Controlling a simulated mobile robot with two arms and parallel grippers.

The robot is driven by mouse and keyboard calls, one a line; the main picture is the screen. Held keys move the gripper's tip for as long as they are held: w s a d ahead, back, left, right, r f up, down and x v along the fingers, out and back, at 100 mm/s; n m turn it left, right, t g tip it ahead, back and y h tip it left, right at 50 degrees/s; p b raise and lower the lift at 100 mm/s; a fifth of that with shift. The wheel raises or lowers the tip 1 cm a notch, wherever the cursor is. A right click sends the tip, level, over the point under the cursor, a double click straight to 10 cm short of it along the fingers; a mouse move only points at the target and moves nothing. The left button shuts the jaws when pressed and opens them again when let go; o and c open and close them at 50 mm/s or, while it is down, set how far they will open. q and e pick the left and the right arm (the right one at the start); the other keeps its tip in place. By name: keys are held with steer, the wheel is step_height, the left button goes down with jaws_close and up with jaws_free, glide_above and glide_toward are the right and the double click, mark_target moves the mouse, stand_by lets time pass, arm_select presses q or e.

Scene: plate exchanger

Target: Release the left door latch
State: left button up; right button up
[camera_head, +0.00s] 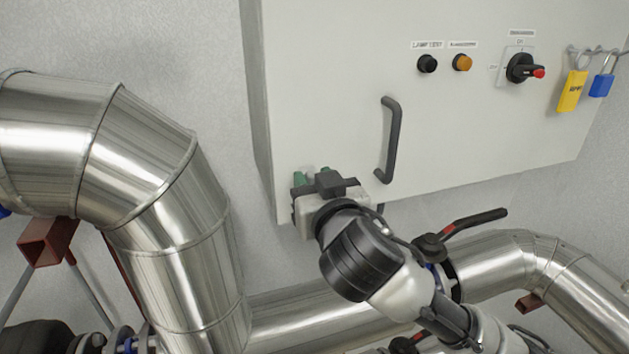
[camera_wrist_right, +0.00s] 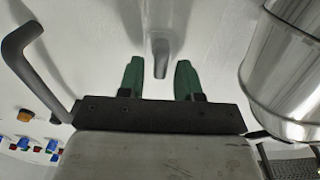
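The cabinet door (camera_head: 330,80) is a large light panel with a dark bar handle (camera_head: 391,140). My right gripper (camera_head: 312,177) is at the door's lower left corner, with its green fingers against or very near the panel. In the right wrist view my right gripper (camera_wrist_right: 158,72) is open, its two green fingers apart. A small grey latch lever (camera_wrist_right: 160,55) stands on the panel, and its end shows between the fingers; I cannot tell whether they touch it. In the head view my gripper hides this latch. My left gripper is not in view.
Black and orange buttons (camera_head: 462,62), a rotary switch (camera_head: 521,68) and yellow and blue padlocks (camera_head: 572,91) are at the upper right. A thick metal pipe (camera_head: 180,200) bends down left of the cabinet.

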jaws_close()
steer(key=shift+n, duration=0.4)
steer(key=n+p, duration=0.1)
steer(key=n, duration=0.3)
steer(key=shift+a+p, duration=0.2)
steer(key=shift+p, duration=0.1)
steer(key=shift+s+a+f+n+p, duration=0.15)
steer(key=shift+n+p, duration=0.35)
steer(key=shift+n, duration=1.65)
steer(key=shift+w+a+f+n+p, duration=0.15)
steer(key=shift+n+p, duration=0.35)
steer(key=shift+n, duration=1.7)
steer(key=shift+s+a+f+n+p, duration=0.2)
steer(key=shift+n+p, duration=0.3)
steer(key=shift+n, duration=1.65)
steer(key=shift+d+f, duration=0.1)
steer(key=shift+d, duration=0.1)
